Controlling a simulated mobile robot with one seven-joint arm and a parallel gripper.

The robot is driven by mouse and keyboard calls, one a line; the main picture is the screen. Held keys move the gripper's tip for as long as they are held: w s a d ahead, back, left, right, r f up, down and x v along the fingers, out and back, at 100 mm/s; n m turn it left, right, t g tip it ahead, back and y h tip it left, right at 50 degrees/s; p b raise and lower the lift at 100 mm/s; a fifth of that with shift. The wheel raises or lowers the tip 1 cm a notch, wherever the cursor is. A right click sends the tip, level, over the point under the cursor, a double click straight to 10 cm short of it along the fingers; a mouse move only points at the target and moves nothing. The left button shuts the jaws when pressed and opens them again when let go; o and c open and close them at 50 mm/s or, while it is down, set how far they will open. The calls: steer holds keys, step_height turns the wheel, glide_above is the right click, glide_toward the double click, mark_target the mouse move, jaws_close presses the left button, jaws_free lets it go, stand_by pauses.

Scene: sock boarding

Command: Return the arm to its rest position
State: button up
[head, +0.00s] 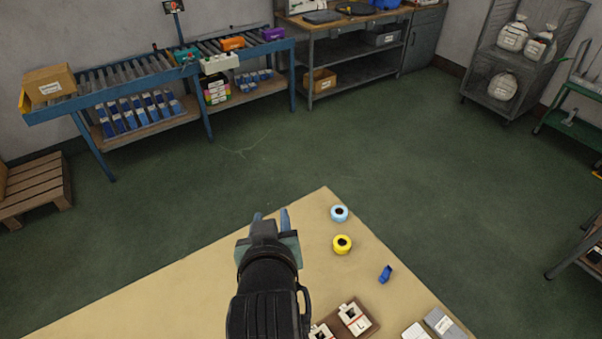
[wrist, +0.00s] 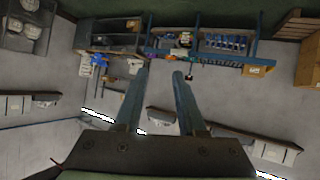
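My gripper (head: 271,216) is raised over the tan table (head: 175,300) in the head view, pointing away toward the far wall. In the wrist view its two blue-grey fingers (wrist: 161,74) stand apart with nothing between them. My black forearm covers part of the table's near middle. The wrist view looks out across the room and appears upside down, with the floor at the top.
To the right lie a light blue roll (head: 339,213), a yellow roll (head: 342,244), a small blue object (head: 385,274), a brown holder (head: 366,328) with white cards, and a grey box (head: 441,322). A roller conveyor (head: 130,77) stands far left. The green floor between is clear.

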step_height(320, 180, up, 14)
steer(key=w+d+t+b, duration=0.1)
steer(key=w+t, duration=0.2)
steer(key=t, duration=0.2)
steer(key=s+d+r+t+b, duration=0.1)
steer(key=s+r+t, duration=0.2)
steer(key=r, duration=0.6)
steer(key=s+d+r+m+t, duration=0.1)
steer(key=s+r+t, duration=0.2)
steer(key=r, duration=0.6)
steer(key=s+d+r+m+t+h+b, duration=0.1)
steer(key=s+r+t, duration=0.3)
steer(key=r, duration=0.5)
steer(key=s+d, duration=0.1)
steer(key=s, duration=0.1)
steer(key=shift+s+r+b, duration=0.15)
steer(key=shift+s+b, duration=0.15)
